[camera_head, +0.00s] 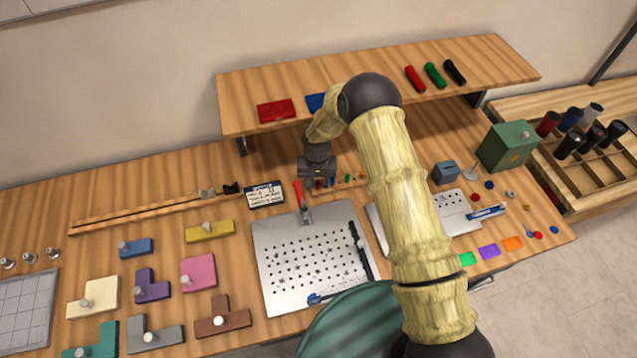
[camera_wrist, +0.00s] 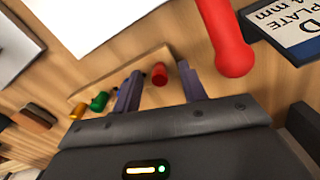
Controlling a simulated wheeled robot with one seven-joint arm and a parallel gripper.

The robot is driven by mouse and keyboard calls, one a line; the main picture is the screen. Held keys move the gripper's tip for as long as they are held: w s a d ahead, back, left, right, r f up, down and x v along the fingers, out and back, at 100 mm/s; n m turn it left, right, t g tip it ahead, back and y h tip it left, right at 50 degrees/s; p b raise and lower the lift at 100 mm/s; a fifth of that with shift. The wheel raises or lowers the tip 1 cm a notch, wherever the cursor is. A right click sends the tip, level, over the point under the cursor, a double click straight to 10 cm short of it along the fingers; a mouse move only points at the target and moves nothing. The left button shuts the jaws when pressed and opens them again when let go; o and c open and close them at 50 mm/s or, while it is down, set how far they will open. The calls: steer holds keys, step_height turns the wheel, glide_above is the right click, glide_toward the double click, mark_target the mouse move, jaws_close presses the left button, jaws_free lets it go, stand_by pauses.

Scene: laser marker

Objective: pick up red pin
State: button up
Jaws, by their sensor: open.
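The red pin (camera_wrist: 159,74) stands in a small wooden strip (camera_wrist: 88,91) in the wrist view, with its round top showing between my two fingers. My gripper (camera_wrist: 160,69) is open around it, with a gap on both sides and nothing held. In the head view my gripper (camera_head: 318,180) is low over the strip under the shelf, and the red pin is mostly hidden there. Green (camera_wrist: 99,101) and yellow (camera_wrist: 79,110) pins stand farther left along the strip.
A red-handled tool (camera_wrist: 226,42) lies close to my right finger, beside a labelled plate box (camera_head: 266,194). The shelf (camera_head: 372,62) hangs above and behind my gripper. A perforated metal plate (camera_head: 290,229) lies in front.

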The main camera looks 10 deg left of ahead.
mark_target(317, 182)
steer(key=shift+c, duration=0.4)
jaws_close()
steer(key=shift+r, duration=0.1)
steer(key=shift+r+b, duration=0.5)
steer(key=shift+b, duration=0.05)
step_height(317, 182, up, 2)
steer(key=shift+w+r+b, duration=0.1)
steer(key=shift+r+b, duration=0.05)
steer(key=shift+b, duration=0.7)
steer(key=s+d+b, duration=0.2)
steer(key=s, duration=0.3)
steer(key=s+d+b, duration=0.2)
steer(key=s+d, duration=0.1)
steer(key=s, duration=0.3)
steer(key=s+d+b, duration=0.2)
steer(key=s, duration=0.3)
steer(key=shift+s+d, duration=0.2)
steer(key=shift+d, duration=0.2)
